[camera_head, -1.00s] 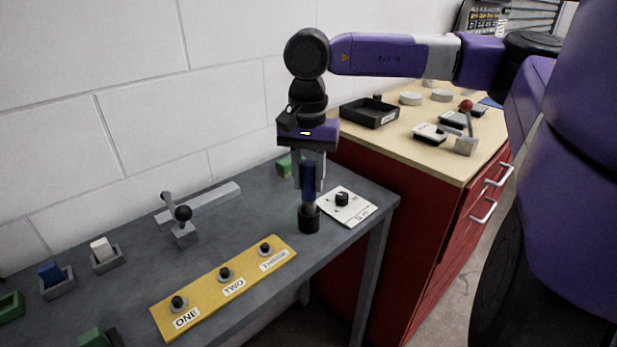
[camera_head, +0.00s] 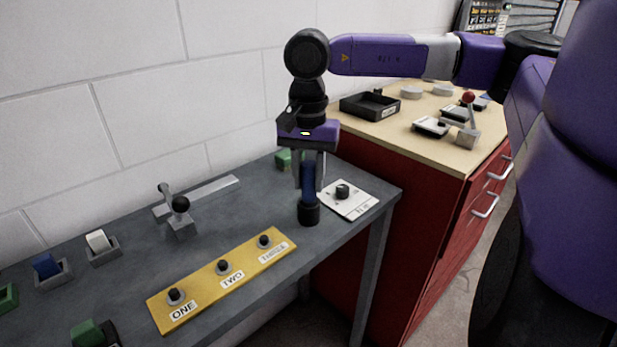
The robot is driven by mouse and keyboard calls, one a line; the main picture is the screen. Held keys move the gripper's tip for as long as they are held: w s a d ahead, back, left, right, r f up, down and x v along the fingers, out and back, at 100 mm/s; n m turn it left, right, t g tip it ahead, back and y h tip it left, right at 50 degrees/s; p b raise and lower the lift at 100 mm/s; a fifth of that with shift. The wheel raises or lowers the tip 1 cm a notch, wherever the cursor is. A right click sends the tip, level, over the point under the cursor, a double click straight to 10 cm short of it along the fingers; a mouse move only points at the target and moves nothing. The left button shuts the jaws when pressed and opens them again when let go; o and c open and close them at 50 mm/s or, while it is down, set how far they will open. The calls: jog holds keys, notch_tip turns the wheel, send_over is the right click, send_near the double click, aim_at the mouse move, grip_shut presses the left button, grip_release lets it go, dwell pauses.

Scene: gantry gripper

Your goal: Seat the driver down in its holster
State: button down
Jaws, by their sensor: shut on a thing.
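The driver (camera_head: 308,184) has a dark blue handle and stands upright between the fingers of my gripper (camera_head: 309,172). My gripper points down and is shut on the handle. The holster (camera_head: 308,213) is a short black cylinder on the grey table, directly under the driver. The driver's lower end meets or enters the top of the holster; how deep it sits is hidden inside the cup.
A white plate with a black knob (camera_head: 343,191) lies just right of the holster. A yellow panel (camera_head: 222,281) with labelled buttons is at front left. A grey lever (camera_head: 180,215) stands further left. A green block (camera_head: 284,160) is behind. A red cabinet (camera_head: 400,215) stands right.

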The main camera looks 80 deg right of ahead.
jog(key=shift+f+b, duration=0.35)
jog(key=shift+f, duration=0.1)
jog(key=c, duration=1)
grip_release()
jog(key=shift+o, duration=0.2)
notch_tip(320, 180, up, 8)
jog(key=shift+f, duration=0.1)
